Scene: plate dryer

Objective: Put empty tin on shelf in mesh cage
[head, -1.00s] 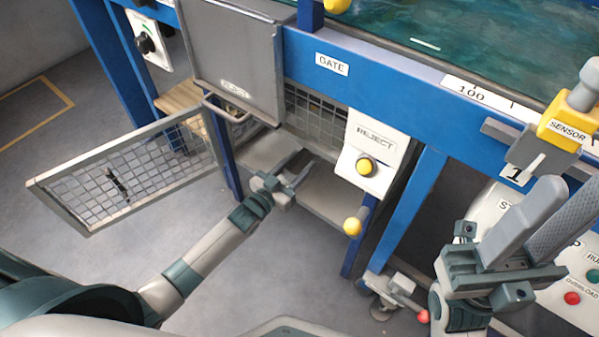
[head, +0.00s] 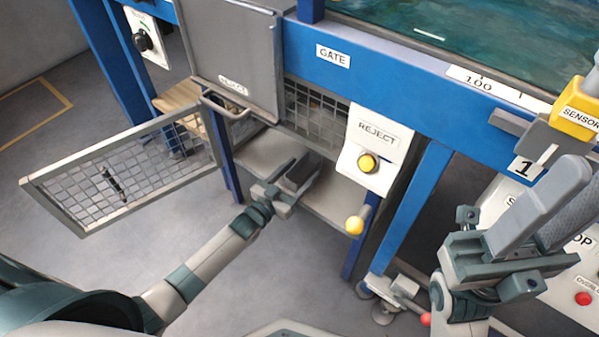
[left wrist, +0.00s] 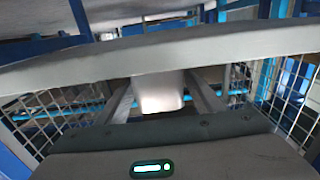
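My left gripper (head: 298,178) reaches into the open mesh cage (head: 318,112), over its grey shelf (head: 338,197). Its two fingers stand apart, with a dark area between them in the head view. In the left wrist view, the fingers (left wrist: 160,95) are apart on either side of a pale, bright surface; I cannot tell what it is. A pale bar (left wrist: 150,58) crosses in front of the fingertips and hides them. I cannot make out the tin for certain. My right gripper (head: 555,215) is raised at the right, fingers apart and seemingly empty.
The mesh door (head: 120,178) stands swung open to the left. A grey panel with a handle (head: 235,60) hangs above the opening. Blue posts (head: 410,205), the REJECT box (head: 372,150) and a yellow knob (head: 355,225) lie right of the left gripper. Floor is clear in front.

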